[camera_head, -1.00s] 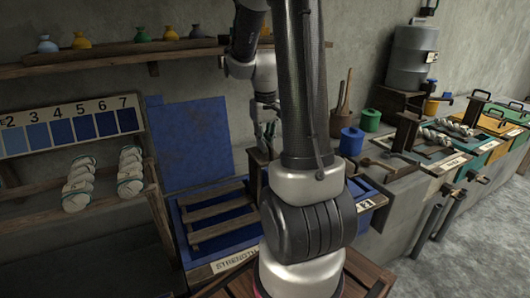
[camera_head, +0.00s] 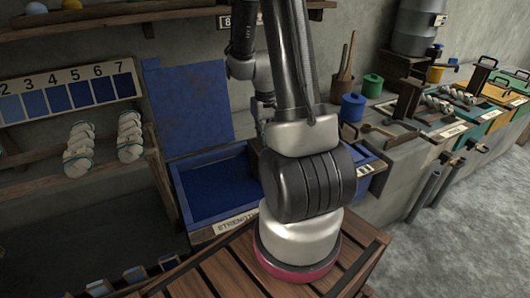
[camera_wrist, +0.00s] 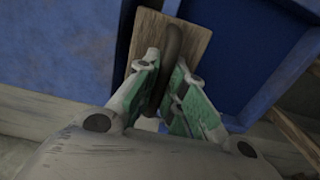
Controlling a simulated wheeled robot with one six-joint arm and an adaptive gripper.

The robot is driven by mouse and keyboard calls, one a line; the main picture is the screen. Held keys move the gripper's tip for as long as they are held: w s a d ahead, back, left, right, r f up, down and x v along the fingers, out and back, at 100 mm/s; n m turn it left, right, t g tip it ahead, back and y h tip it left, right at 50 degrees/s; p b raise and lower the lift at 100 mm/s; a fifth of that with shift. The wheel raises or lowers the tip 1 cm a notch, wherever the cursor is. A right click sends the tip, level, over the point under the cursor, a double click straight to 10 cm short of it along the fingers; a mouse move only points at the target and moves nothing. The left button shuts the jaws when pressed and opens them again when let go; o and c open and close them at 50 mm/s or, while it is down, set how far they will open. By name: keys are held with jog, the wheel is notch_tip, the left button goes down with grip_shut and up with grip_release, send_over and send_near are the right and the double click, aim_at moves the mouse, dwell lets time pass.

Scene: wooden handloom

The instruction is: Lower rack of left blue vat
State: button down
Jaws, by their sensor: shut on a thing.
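The left blue vat (camera_head: 182,207) stands left of my arm in the head view, with a dark blue surface (camera_head: 215,188) inside and no slats showing across its top. Its blue lid panel (camera_head: 188,103) stands upright behind it. In the wrist view my gripper (camera_wrist: 168,88) is closed around a dark handle (camera_wrist: 173,45), in front of a brown wooden piece (camera_wrist: 143,40). Deep blue (camera_wrist: 238,55) shows to its right. In the head view my arm hides most of the gripper and the handle. The rack's slats are not visible.
White skeins (camera_head: 130,137) hang on a wooden rail beneath a numbered blue colour chart (camera_head: 68,95) at left. Blue (camera_head: 353,107) and green (camera_head: 372,86) pots stand right of my arm. More vats with skeins (camera_head: 438,104) line the right wall.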

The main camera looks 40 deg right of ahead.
jog(key=shift+f, duration=3.6)
jog(key=shift+c, duration=1.2)
grip_release()
jog(key=shift+r, duration=3.6)
